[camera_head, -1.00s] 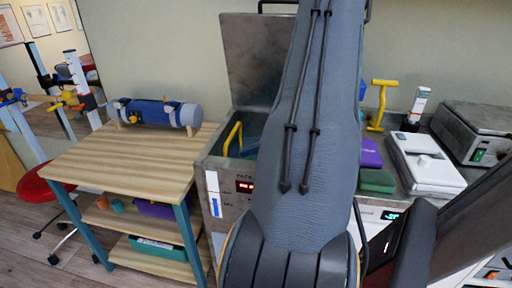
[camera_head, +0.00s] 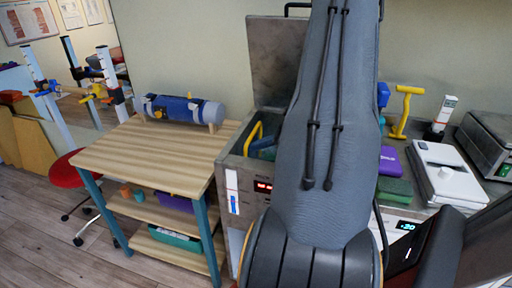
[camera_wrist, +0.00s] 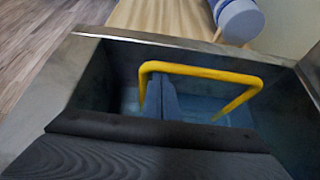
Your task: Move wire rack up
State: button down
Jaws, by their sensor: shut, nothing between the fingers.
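The wire rack shows as a yellow handle (camera_wrist: 200,70), an upside-down U standing in the open metal tank (camera_wrist: 85,75). In the head view, the handle (camera_head: 252,137) shows left of my arm, inside the tank (camera_head: 238,170), whose lid is raised.
A wooden-topped trolley (camera_head: 150,150) with a blue roller (camera_head: 180,108) stands left of the tank. To the right, a counter holds a purple box (camera_head: 391,160), a yellow T-handle (camera_head: 403,110) and a white device (camera_head: 447,175).

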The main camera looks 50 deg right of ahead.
notch_tip(320, 180, up, 16)
jog(key=p, duration=0.7)
jog(key=shift+p, duration=0.4)
jog(key=shift+w+d+r, duration=0.1)
jog(key=shift+r, duration=0.05)
notch_tip(320, 180, down, 5)
jog(key=b, duration=0.3)
jog(key=b+v, duration=0.1)
jog(key=v, duration=1)
jog(key=shift+a, duration=0.2)
